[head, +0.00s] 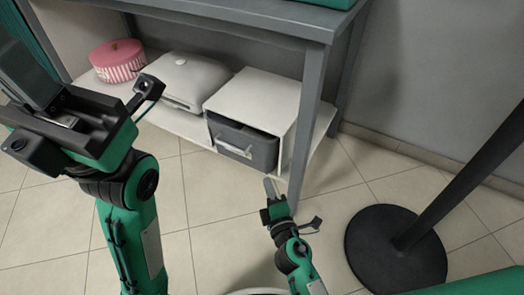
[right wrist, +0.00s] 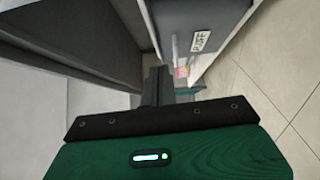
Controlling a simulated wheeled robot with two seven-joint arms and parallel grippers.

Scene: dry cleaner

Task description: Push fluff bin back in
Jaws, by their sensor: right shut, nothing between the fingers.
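The fluff bin (head: 262,151) is a dark grey drawer with a pale handle and label. It sits in the opening of a white cabinet (head: 262,92) on the low shelf; its front seems to stand out a little, but I cannot tell how far. In the right wrist view, the dark bin (right wrist: 182,14) carries a white label reading FLUFF. My right gripper (head: 269,188) is shut and empty, low in front of the bin; I cannot tell whether it touches it. My left gripper (head: 85,115) is open and empty at the left, close to the camera.
A pale, closed case (head: 188,78) and a pink striped round box (head: 117,62) stand on the same shelf (head: 175,121). A grey table leg (head: 305,140) rises right of the cabinet. A black post's round base (head: 385,250) stands at the right.

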